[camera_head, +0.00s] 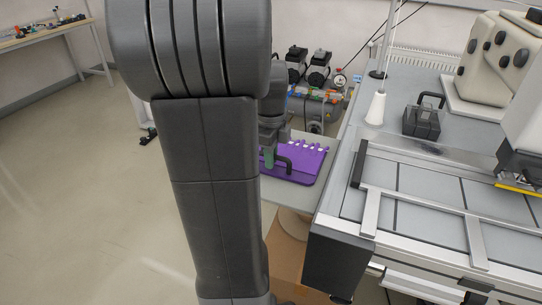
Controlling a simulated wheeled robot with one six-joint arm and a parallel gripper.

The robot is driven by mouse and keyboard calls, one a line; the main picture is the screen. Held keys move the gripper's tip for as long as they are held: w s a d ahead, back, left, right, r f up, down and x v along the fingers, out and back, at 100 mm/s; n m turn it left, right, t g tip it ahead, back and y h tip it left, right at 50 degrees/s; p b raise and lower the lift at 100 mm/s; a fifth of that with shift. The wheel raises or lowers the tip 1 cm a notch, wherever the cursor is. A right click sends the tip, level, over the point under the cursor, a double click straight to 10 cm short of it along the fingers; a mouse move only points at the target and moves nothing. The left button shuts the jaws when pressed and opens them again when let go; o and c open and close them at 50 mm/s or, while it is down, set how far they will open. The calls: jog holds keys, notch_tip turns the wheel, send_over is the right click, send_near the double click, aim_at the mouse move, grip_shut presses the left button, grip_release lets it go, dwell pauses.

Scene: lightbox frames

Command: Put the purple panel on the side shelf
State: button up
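The purple panel (308,163) lies roughly flat over a light grey side shelf (340,207), left of the large grey machine. It has a black handle (286,163) and a row of small pale marks along its far edge. I cannot tell whether its underside touches the shelf. My gripper (269,158) is at the panel's left part, close beside the handle. My own arm hides the panel's left end and much of the gripper. Whether the fingers are open or closed around the handle does not show.
The grey machine bed (425,195) with metal rails fills the right side. A compressor (318,103) is behind the shelf. Open floor (80,190) lies left.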

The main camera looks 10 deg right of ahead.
jog(key=o, duration=0.4)
jog(key=shift+o, duration=0.2)
jog(key=shift+r, duration=0.1)
notch_tip(320, 180, up, 12)
jog(key=p, duration=0.1)
jog(key=shift+p, duration=0.4)
jog(key=shift+s, duration=0.1)
